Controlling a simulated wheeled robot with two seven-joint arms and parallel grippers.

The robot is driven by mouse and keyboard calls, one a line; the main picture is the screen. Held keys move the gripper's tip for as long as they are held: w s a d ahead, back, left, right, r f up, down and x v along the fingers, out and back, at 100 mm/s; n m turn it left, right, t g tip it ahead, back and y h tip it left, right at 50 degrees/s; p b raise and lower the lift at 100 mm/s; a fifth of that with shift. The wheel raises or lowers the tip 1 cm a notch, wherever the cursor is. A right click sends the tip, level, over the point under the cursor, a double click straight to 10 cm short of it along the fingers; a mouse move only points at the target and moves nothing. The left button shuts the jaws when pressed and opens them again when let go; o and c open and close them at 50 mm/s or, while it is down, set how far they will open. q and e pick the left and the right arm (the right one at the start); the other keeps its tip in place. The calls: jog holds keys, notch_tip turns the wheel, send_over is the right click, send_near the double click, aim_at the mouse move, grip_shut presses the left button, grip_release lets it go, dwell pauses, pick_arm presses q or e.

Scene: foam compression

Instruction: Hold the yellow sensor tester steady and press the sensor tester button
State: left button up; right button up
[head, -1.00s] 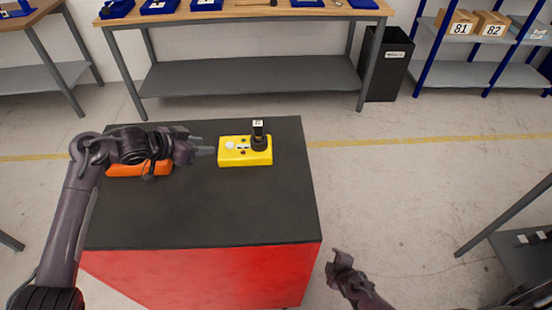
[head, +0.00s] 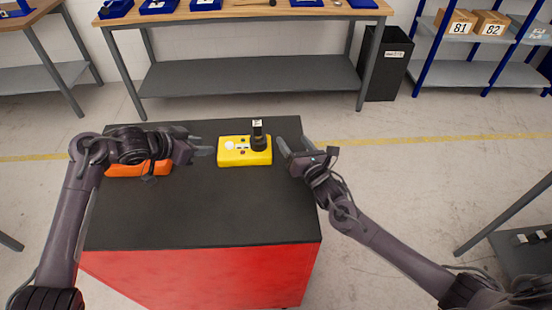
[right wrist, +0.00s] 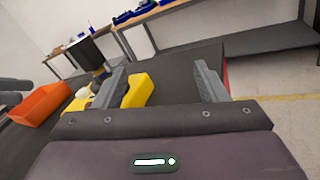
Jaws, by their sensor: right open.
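The yellow sensor tester (head: 232,158) lies on the black top of a red cabinet. A black upright part with a pale top (head: 258,128) stands on its right end, and a white round spot and small dark marks show on its top face. My left gripper (head: 205,151) is just left of the tester; its finger gap is unclear. My right gripper (head: 293,146) is open and empty, just right of the tester. In the right wrist view the tester (right wrist: 140,92) shows beyond the spread fingers of that gripper (right wrist: 160,75), partly hidden by one finger.
An orange object (head: 125,170) lies on the cabinet top (head: 200,215), behind my left arm; it also shows in the right wrist view (right wrist: 38,108). The front of the cabinet top is clear. A workbench (head: 250,75), black bin (head: 388,65) and shelves stand behind.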

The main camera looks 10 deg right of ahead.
aim_at(263, 145)
jog(key=s+a+n+y, duration=0.1)
jog(key=a, duration=0.1)
jog(key=s+a+n, duration=0.1)
jog(key=a+n, duration=0.1)
jog(key=s+a+n+y, duration=0.1)
jog(key=s+a+n, duration=0.1)
jog(key=shift+r+g+y, duration=0.1)
jog(key=shift+g+y, duration=0.2)
jog(key=shift+a, duration=0.3)
jog(key=x, duration=0.7)
jog(key=shift+w+a, duration=0.15)
pick_arm(q)
jog(key=shift+c, duration=0.3)
pick_arm(e)
jog(key=c, duration=1.4)
pick_arm(q)
grip_shut()
